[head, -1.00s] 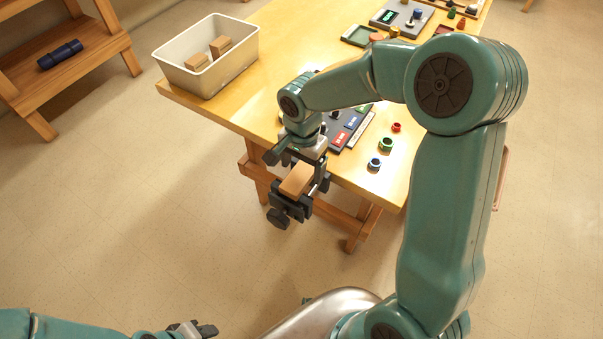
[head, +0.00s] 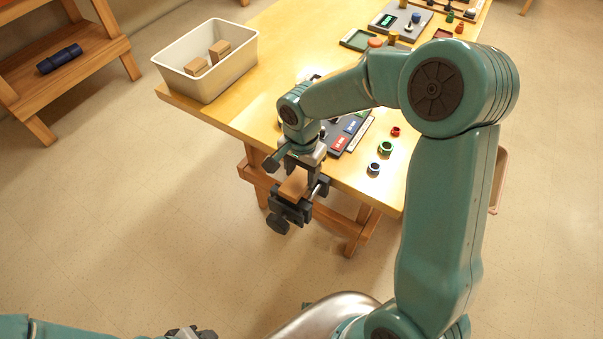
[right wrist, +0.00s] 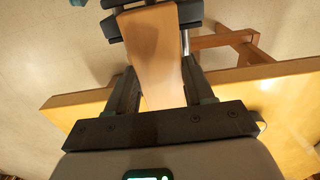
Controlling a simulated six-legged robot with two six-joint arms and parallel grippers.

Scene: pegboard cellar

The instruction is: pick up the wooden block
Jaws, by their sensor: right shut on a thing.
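The wooden block (head: 293,187) is a plain brown piece set between the dark jaws of a black vise (head: 290,210) with a round knob, in front of the table edge. My right gripper (head: 304,180) is over the vise and shut on the block. In the right wrist view the block (right wrist: 158,60) runs between the two dark fingers (right wrist: 160,85), and its far end lies at the vise jaws (right wrist: 165,18). Whether the vise still clamps it I cannot tell. My left gripper (head: 192,332) is at the bottom edge, partly cut off.
A white bin (head: 207,88) with two brown blocks stands at the table's left end. Coloured rings and nuts (head: 385,148) and dark trays lie on the wooden table (head: 262,60). A wooden shelf (head: 85,55) holding a dark blue roll stands at the upper left. Floor in front is open.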

